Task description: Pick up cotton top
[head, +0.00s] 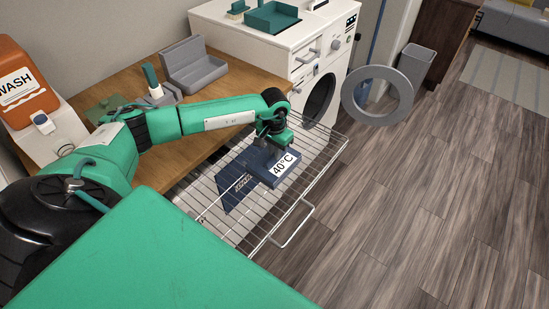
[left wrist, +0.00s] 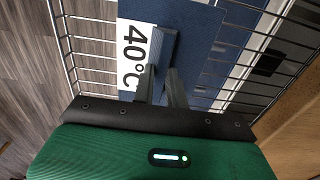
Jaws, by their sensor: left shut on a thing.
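A dark blue flat item, which I take to be the cotton top (head: 236,194), is at the wire rack, with a white "40°C" label at its right end. In the left wrist view the blue top (left wrist: 203,28) and its label lie ahead of my fingers, with rack wires around it. My left gripper (head: 267,146) points down at the top beside the label and is shut on it. The left fingers also show in the left wrist view (left wrist: 160,75), closed on a raised blue part. I cannot tell whether the top touches the rack. My right gripper is not in view.
The wire rack (head: 317,178) extends from the wooden counter (head: 228,88), with a handle at its front. A white washing machine (head: 300,62) stands behind, its round door (head: 377,95) swung open. A grey bin (head: 415,62) stands beyond. Floor at right is clear.

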